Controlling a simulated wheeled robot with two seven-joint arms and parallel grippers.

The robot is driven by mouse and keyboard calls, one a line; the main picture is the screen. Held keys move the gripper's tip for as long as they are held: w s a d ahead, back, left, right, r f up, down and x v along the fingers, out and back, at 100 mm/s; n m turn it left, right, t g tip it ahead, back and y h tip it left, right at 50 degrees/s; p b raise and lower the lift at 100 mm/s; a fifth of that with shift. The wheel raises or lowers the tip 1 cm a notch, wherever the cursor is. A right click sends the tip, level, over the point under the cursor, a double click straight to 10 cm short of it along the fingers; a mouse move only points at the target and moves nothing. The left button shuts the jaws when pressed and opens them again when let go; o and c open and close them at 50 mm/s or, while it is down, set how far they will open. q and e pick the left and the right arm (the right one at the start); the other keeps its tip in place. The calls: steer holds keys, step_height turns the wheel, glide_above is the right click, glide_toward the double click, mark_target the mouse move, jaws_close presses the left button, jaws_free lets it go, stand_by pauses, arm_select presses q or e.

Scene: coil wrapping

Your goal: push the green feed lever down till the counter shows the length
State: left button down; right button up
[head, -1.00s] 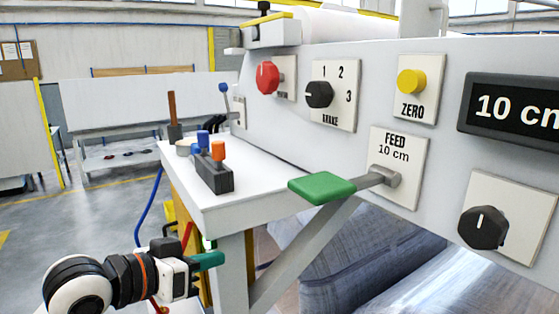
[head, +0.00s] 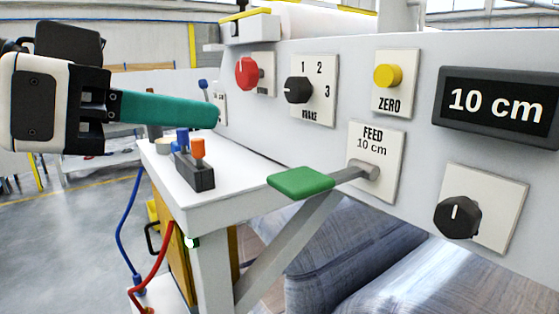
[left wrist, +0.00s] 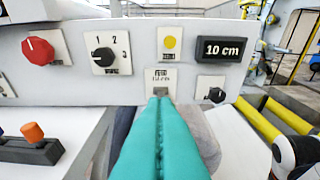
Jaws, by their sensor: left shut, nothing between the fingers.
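The green feed lever (head: 301,182) sticks out from the plate marked FEED 10 cm (head: 376,150), its flat paddle roughly level. The counter (head: 497,106) reads 10 cm, and it also shows in the left wrist view (left wrist: 222,48). My left gripper (head: 214,112) has teal fingers that are shut and empty. In the head view it is left of the lever and higher in the picture, apart from it. In the left wrist view the fingers (left wrist: 160,102) cover the place of the green paddle. My right gripper is not in view.
The panel also carries a red knob (head: 246,73), a black brake selector (head: 297,90), a yellow ZERO button (head: 387,75) and a black dial (head: 457,217). A dark block with blue and orange pegs (head: 194,173) stands on the white table (head: 240,196), left of the lever.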

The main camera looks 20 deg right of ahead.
arm_select(q)
steer(key=shift+w+d, duration=0.1)
steer(key=p, duration=0.3)
glide_above(281, 181)
steer(key=f, duration=0.2)
step_height(281, 181, down, 3)
steer(key=shift+f+p, duration=0.15)
steer(key=shift+p, duration=0.3)
steer(key=shift+f, duration=0.6)
